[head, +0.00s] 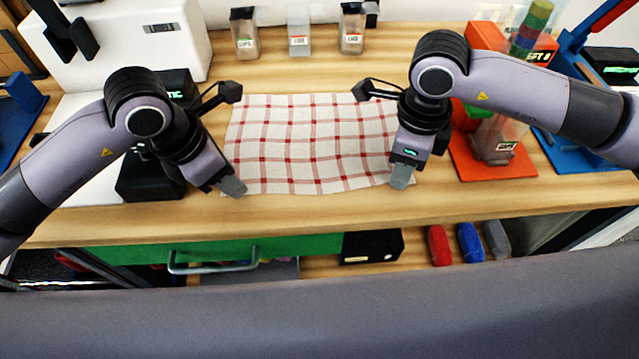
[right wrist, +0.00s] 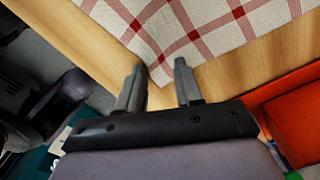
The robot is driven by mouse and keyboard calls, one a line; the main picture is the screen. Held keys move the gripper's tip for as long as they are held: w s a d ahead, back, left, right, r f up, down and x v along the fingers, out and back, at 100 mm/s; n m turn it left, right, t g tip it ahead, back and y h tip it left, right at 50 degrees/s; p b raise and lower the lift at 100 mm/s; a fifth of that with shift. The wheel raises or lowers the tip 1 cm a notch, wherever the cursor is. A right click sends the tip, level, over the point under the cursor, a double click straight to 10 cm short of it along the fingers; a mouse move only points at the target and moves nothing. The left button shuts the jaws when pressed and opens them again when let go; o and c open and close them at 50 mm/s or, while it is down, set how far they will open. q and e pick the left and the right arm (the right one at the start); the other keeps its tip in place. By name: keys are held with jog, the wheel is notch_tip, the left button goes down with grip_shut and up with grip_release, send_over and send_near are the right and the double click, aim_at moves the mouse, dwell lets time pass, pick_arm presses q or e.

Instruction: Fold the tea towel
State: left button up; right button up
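The tea towel (head: 310,145), white with a red check, lies spread flat on the wooden bench top. My left gripper (head: 234,187) is at its near left corner; its fingers overlap in the head view, so I cannot tell whether they are apart. My right gripper (head: 401,178) is over the near right corner. In the right wrist view my right gripper (right wrist: 160,75) has its fingers apart, with the towel's corner (right wrist: 170,45) showing between and beyond the tips. I cannot tell whether the fingertips touch the cloth.
The bench top (head: 300,212) is clear in front of the towel. Several clear containers (head: 299,42) stand behind it. A red tray (head: 490,165) with a clear bin is to the right. A white machine (head: 135,45) and a black box (head: 150,180) are to the left.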

pick_arm(q)
grip_shut()
pick_arm(e)
jog(key=shift+f, duration=0.1)
grip_shut()
pick_arm(q)
jog(key=shift+r, duration=0.15)
pick_arm(e)
jog(key=shift+r, duration=0.2)
